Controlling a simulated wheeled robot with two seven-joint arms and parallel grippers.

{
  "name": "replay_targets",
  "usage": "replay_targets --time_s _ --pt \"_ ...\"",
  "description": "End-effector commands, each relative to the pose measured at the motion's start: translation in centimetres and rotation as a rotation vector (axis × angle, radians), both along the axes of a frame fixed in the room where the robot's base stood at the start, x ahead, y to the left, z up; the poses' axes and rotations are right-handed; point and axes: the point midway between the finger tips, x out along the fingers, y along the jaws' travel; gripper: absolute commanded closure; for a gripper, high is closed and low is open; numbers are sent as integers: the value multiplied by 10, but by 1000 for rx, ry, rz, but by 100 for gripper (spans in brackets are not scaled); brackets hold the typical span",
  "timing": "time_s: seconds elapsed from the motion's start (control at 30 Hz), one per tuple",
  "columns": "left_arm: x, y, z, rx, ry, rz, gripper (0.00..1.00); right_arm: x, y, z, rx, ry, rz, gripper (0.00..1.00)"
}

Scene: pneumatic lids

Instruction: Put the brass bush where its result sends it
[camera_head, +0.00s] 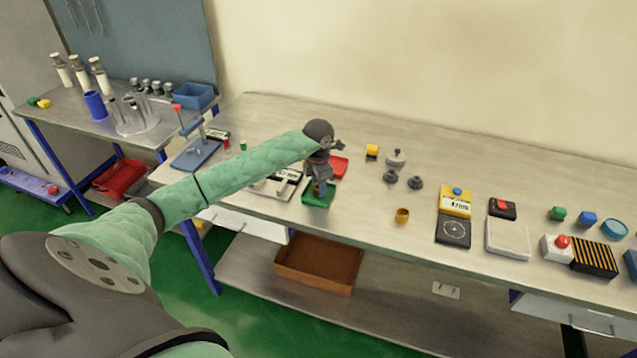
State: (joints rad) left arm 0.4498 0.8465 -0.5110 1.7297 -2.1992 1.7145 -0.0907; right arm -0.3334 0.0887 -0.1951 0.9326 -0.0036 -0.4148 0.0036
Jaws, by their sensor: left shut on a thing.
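My left gripper (320,187) points down over the small green tray (318,199) near the bench's front edge. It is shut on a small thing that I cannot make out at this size. A red tray (339,166) lies just behind it, partly hidden by the gripper. A small brass-coloured round piece (402,215) with a hollow top stands on the bench to the right, apart from the gripper. I cannot tell whether this is the brass bush. A yellow device with a display (456,203) stands further right, with a dark plate (453,232) in front. My right gripper is not in view.
Dark grey knob-like parts (403,178) and a yellow block (372,150) stand behind. A white plate (507,240), a red button box (560,246) and a striped block (594,258) fill the right. A brown bin (318,263) is on the shelf below.

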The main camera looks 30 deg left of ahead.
Motion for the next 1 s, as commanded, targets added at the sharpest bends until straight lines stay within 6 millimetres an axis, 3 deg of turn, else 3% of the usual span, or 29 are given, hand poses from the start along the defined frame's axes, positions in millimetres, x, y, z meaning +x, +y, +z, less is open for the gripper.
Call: replay_targets --time_s 0.47,0.5,0.6,1.0 --pt "0 0 -3 0 0 0 97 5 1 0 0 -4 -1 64" --pt "0 0 -3 0 0 0 65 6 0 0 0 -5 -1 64" --pt "0 0 -3 0 0 0 45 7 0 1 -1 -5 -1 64" --pt "0 0 0 -1 1 0 45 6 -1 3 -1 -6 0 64"
